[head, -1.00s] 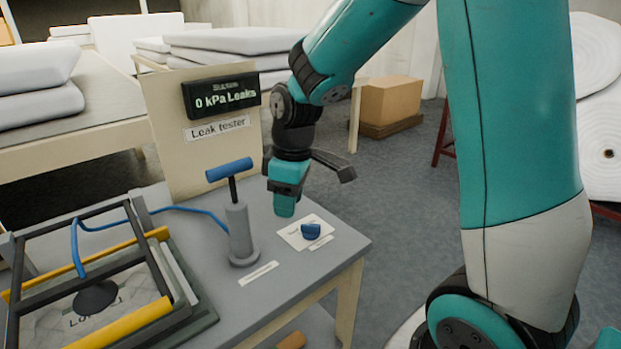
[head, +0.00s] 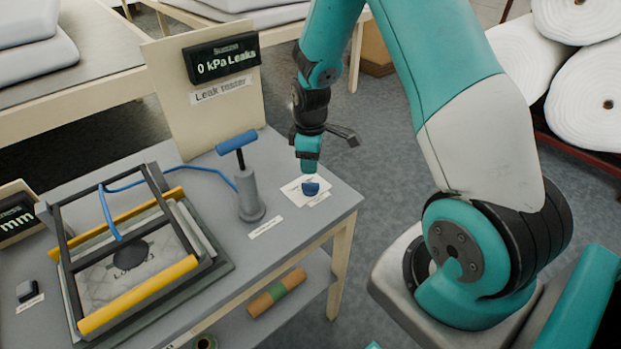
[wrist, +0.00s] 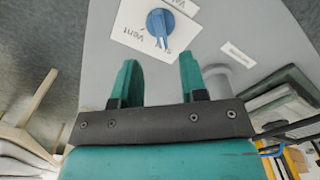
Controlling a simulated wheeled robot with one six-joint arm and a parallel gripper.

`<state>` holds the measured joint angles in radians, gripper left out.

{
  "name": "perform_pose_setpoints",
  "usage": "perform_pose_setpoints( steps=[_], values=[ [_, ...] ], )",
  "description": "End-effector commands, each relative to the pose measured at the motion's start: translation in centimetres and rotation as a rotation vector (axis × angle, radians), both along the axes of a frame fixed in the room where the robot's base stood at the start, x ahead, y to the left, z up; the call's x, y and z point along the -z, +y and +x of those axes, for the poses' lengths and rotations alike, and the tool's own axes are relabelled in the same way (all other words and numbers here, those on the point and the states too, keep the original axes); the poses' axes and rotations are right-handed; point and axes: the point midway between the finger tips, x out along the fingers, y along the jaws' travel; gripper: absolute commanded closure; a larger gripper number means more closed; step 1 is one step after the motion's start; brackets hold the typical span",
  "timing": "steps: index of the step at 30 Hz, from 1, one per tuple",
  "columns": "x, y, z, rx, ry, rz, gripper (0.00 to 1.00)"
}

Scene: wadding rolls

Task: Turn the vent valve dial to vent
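The vent valve dial (head: 311,188) is a small blue knob on a white label card near the right end of the grey table. In the wrist view the dial (wrist: 160,22) shows a pale pointer line aimed down the picture, between the word "Vent" and another, partly readable word. My gripper (head: 308,168) hangs above and just behind the dial in the head view. In the wrist view my gripper (wrist: 158,75) has its two teal fingers apart with nothing between them, and the dial lies beyond the fingertips.
A hand pump (head: 249,195) with a blue handle stands left of the dial. The leak tester display (head: 221,58) reads "0 kPa Leaks" on an upright board (head: 175,110). A black and yellow frame (head: 140,320) fills the table's left. White rolls (head: 590,110) lie at right.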

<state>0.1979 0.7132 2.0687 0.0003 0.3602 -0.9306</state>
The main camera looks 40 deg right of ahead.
Motion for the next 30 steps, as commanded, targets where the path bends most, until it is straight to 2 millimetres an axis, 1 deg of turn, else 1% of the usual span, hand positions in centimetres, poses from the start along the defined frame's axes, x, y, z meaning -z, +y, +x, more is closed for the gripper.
perform_pose_setpoints(
  steps=[1, 3, 6, 9, 12, 15, 23, 26, 27, 28, 29, 30],
  values=[
    [1.1, 0.0, -0.1, 0.0, 0.006, 0.002, 0.61],
    [2.6, 0.0, -0.1, 0.0, 0.006, 0.002, 0.61],
    [4.4, 0.0, -0.1, 0.0, 0.004, 0.002, 0.61],
    [5.8, 0.0, -0.1, 0.0, 0.003, 0.001, 0.61],
    [6.7, 0.0, 0.0, 0.0, 0.001, 0.001, 0.61],
    [7.1, 0.0, 0.0, 0.0, 0.0, 0.0, 0.61],
    [7.2, 0.0, 0.0, 0.0, -0.001, 0.001, 0.61],
    [7.2, 0.0, 0.0, 0.0, -0.001, 0.001, 0.81],
    [7.2, 0.0, 0.0, 0.0, -0.001, 0.001, 0.91],
    [7.2, 0.0, 0.0, 0.0, -0.001, 0.001, 0.97],
    [7.2, 0.0, 0.0, 0.0, -0.001, 0.001, 1.0],
    [7.2, 0.0, 0.0, 0.0, -0.001, 0.0, 1.0]
  ],
)
